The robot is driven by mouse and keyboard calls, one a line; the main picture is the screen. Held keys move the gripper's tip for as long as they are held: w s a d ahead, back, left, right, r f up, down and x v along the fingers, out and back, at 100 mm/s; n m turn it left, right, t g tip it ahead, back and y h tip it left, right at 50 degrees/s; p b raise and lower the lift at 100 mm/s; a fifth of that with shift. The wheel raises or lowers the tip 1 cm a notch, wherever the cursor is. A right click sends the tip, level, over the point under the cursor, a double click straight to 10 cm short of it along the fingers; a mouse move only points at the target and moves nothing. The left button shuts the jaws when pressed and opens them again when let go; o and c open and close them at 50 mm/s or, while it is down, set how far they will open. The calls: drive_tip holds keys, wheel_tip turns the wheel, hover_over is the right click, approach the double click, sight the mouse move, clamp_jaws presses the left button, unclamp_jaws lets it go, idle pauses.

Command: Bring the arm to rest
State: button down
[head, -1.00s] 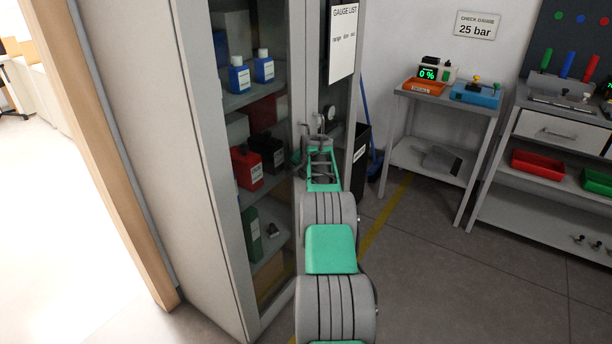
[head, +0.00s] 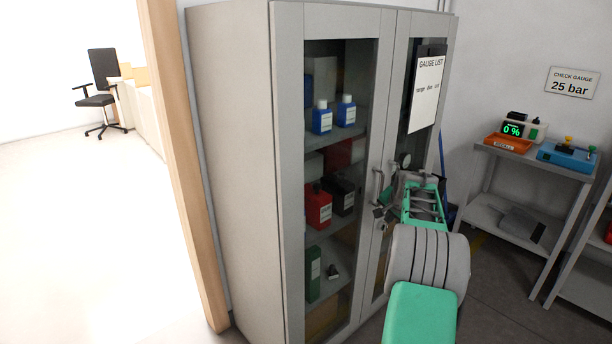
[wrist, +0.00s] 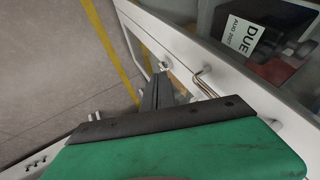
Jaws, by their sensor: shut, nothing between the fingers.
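My arm reaches forward in the head view, its green and grey links in front of the right part of a grey glass-doored cabinet (head: 290,150). My gripper (head: 380,212) is close to the cabinet's door handles (head: 377,185). In the wrist view the fingers of my gripper (wrist: 158,75) are together with nothing between them. A bent metal handle (wrist: 205,84) stands just to the right of the fingertips. Whether the fingers touch the door cannot be told. Both cabinet doors look shut.
Behind the glass stand blue bottles (head: 322,118), a red container (head: 318,207) and a green one (head: 312,272). A door frame (head: 180,170) with an open passage is on the left. A side table (head: 520,150) with a gauge display and a blue device stands right.

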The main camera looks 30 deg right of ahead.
drive_tip(key=s+a+r+n+y+p, duration=0.1)
drive_tip(key=s+a+r+n+p, duration=0.3)
drive_tip(key=a, duration=0.6)
drive_tip(key=a+r+n+g+p, duration=0.1)
drive_tip(key=a+r+p, duration=0.1)
drive_tip(key=a+r, duration=0.6)
drive_tip(key=s+a+r+n+y+p, duration=0.1)
drive_tip(key=s+a+r+n+p, duration=0.15)
drive_tip(key=a, duration=0.95)
drive_tip(key=s+a+r+n+g+y+p, duration=0.1)
drive_tip(key=s+a+n+p, duration=0.5)
drive_tip(key=s+a, duration=1.1)
drive_tip(key=s+n+g, duration=0.1)
drive_tip(key=s, duration=0.1)
drive_tip(key=shift+s, duration=0.4)
drive_tip(key=shift+n, duration=0.25)
